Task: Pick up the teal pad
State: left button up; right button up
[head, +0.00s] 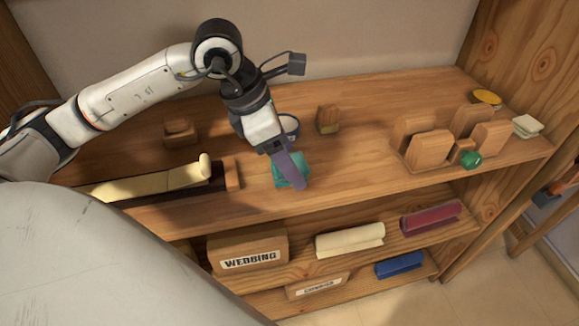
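The teal pad (283,180) lies on the top wooden shelf, near the middle of its front half. My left gripper (293,180) points down at it from above and covers part of it. A narrow purple-grey piece runs down from the gripper's white body across the pad. I cannot tell whether this is the fingers seen side-on or something held. I cannot tell whether the gripper touches the pad or how wide it is open. My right gripper is not in view.
A blue-and-white round container (290,124) stands just behind the gripper, with a small wooden block (328,119) to its right. A cream roll (150,182) lies left. A wooden rack (428,146) and a green item (471,160) stand right. Shelf between is clear.

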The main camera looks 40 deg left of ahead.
pick_arm(q)
jog(key=shift+c, duration=0.5)
jog(key=c, duration=1)
jog(key=shift+r, duration=0.15)
notch_tip(320, 180, up, 10)
jog(key=shift+f+p, duration=0.1)
jog(key=shift+p, duration=0.3)
